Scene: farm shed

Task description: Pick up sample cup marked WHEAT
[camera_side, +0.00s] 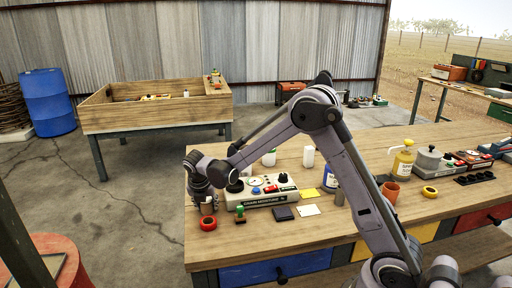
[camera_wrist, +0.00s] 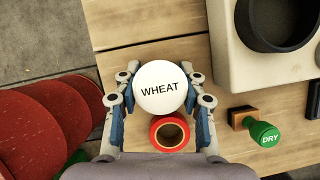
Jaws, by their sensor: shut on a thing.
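The sample cup marked WHEAT (camera_wrist: 160,90) shows in the wrist view as a round white top with black lettering. My gripper (camera_wrist: 160,97) is shut on it, with one blue-and-grey finger on each side. In the side view my gripper (camera_side: 208,205) is low at the near left end of the workbench, and the cup is mostly hidden between the fingers. Whether the cup touches the bench cannot be told.
A red tape roll (camera_side: 208,223) lies close by, just below the cup in the wrist view. The bench's left edge is near. Several bottles stand farther back.

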